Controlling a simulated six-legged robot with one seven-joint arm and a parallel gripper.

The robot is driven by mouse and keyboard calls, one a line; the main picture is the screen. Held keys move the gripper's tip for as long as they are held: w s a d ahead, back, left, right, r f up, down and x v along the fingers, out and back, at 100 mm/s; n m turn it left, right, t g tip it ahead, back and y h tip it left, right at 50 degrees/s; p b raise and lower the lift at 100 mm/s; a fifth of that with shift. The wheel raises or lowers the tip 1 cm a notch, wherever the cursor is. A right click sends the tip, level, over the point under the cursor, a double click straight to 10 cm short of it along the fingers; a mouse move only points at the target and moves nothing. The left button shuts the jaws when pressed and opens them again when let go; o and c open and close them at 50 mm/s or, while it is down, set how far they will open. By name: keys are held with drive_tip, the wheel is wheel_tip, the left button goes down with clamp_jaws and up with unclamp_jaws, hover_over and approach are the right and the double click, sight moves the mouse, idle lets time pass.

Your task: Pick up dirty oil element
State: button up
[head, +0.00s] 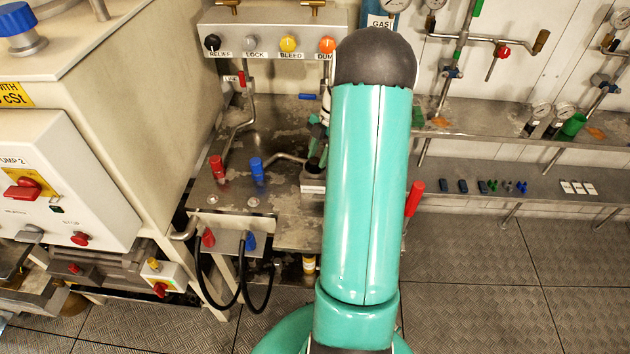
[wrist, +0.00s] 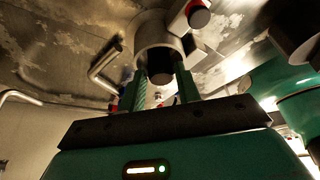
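In the wrist view my gripper (wrist: 163,88) has its two green fingers apart, one on each side of a dark, round-ended cylinder (wrist: 161,66). This may be the dirty oil element; no label shows. Its far part is inside or in front of a grey round housing (wrist: 160,32). I cannot tell whether the fingers touch the cylinder. In the head view my gripper (head: 316,145) is small and partly hidden behind my arm, just above a light labelled block (head: 312,183) on the metal bench. The element cannot be made out there.
Red (head: 217,168) and blue (head: 257,169) handles stand on the bench (head: 235,195) left of my gripper. A bent pipe (head: 285,157) is close by. A valve panel (head: 270,45) is behind. A yellow-and-white cylinder (head: 309,265) sits below the bench. Floor at right is clear.

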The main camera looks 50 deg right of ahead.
drive_tip(key=shift+a+f, duration=0.2)
drive_tip(key=shift+f, duration=0.4)
drive_tip(key=c, duration=0.6)
drive_tip(key=shift+o, duration=0.2)
drive_tip(key=shift+r, duration=0.15)
wheel_tip(320, 180, up, 18)
drive_tip(key=o, duration=0.3)
drive_tip(key=c, duration=0.3)
